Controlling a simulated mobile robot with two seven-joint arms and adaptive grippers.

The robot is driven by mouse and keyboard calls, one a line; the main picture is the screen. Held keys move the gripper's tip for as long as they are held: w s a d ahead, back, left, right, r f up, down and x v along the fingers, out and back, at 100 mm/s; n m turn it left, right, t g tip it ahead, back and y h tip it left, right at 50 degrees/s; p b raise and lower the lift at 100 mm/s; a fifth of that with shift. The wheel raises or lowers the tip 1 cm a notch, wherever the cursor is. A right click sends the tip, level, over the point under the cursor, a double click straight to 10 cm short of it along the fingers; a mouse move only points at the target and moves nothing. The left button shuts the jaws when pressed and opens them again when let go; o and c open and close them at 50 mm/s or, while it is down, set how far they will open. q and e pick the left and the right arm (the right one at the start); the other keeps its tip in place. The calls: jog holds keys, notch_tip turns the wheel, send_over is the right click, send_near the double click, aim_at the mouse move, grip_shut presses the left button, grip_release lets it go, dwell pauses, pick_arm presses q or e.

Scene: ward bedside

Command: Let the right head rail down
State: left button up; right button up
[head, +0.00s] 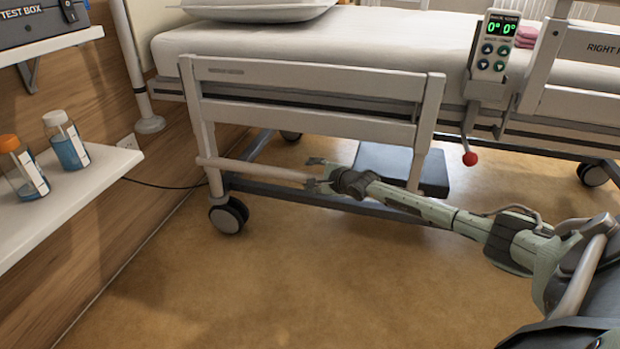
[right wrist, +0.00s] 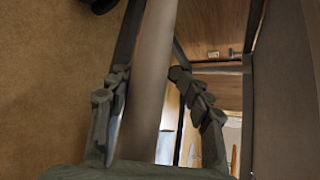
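The right head rail (head: 310,95) is a pale panel with two posts on the near side of the bed, at the left in the head view. Its top bar sits about level with the mattress side. A pale tube (head: 255,170) runs low between its posts. My right gripper (head: 316,173) is at this tube, below the panel. In the right wrist view the pale tube (right wrist: 154,70) passes between the spread fingers of the gripper (right wrist: 152,95); firm contact is not clear. A red-knobbed lever (head: 470,158) hangs right of the rail. My left gripper is not in view.
The right foot rail (head: 585,75) and a handset (head: 494,45) are at the right. A shelf (head: 95,185) with two bottles stands at the left. A caster (head: 228,215) and a dark box (head: 400,165) are low by the bed. The floor in front is clear.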

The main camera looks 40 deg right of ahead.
jog(key=shift+a+f, duration=0.1)
jog(key=shift+a, duration=0.1)
dwell(0.3)
jog(key=shift+s, duration=0.1)
jog(key=shift+s, duration=0.25)
jog(key=v, duration=1.1)
jog(key=shift+r, duration=0.25)
jog(key=shift+s, duration=0.1)
